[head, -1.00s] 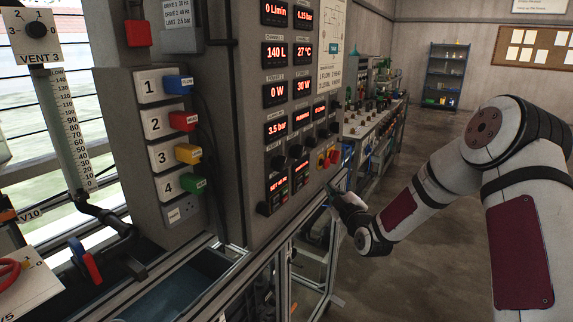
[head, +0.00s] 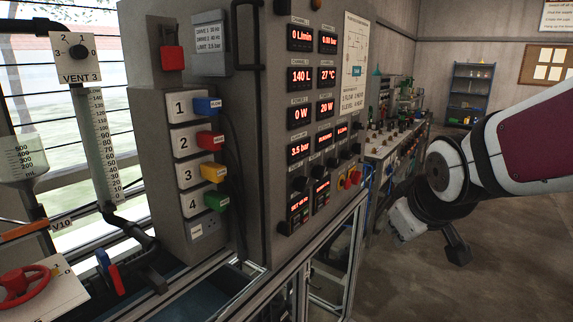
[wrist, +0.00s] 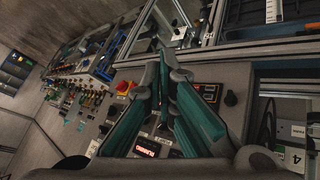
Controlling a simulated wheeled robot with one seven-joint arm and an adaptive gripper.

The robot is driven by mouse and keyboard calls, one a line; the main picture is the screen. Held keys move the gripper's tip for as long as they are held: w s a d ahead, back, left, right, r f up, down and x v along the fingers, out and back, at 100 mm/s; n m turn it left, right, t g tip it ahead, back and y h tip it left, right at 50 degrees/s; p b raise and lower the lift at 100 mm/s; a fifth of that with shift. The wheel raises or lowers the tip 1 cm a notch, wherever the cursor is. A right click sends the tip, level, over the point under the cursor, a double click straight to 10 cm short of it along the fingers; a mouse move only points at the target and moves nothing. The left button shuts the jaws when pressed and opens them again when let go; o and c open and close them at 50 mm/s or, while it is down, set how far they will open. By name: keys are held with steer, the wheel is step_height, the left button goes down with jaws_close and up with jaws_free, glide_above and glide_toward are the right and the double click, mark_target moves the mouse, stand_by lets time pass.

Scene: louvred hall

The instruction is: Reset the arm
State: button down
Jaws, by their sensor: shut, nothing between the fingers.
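My arm (head: 535,140) reaches in from the right edge in the head view, bent at a dark joint beside the control cabinet. Its end hangs at the right of the cabinet, in front of the floor; the fingertips are not clear there. In the wrist view my gripper (wrist: 165,65) shows its teal fingers brought together at the tips, with nothing between them. The cabinet face, with displays and knobs, lies behind the fingers in that view.
The control cabinet (head: 268,130) with lit red displays stands close, left of my arm. Numbered coloured switches (head: 208,143) are on its side. A red valve wheel (head: 25,288) is at lower left. A bench (head: 385,150) and blue shelf (head: 470,92) stand behind. Open floor (head: 400,285) lies at right.

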steer(key=s+m+g, duration=0.3)
steer(key=s+m, duration=0.1)
steer(key=s, duration=1.7)
steer(key=shift+s+a+f+m+g+y, duration=0.2)
steer(key=shift+s+a+m+g+y, duration=0.15)
steer(key=shift+a+m+g+y, duration=0.05)
steer(key=c, duration=2.4)
jaws_free()
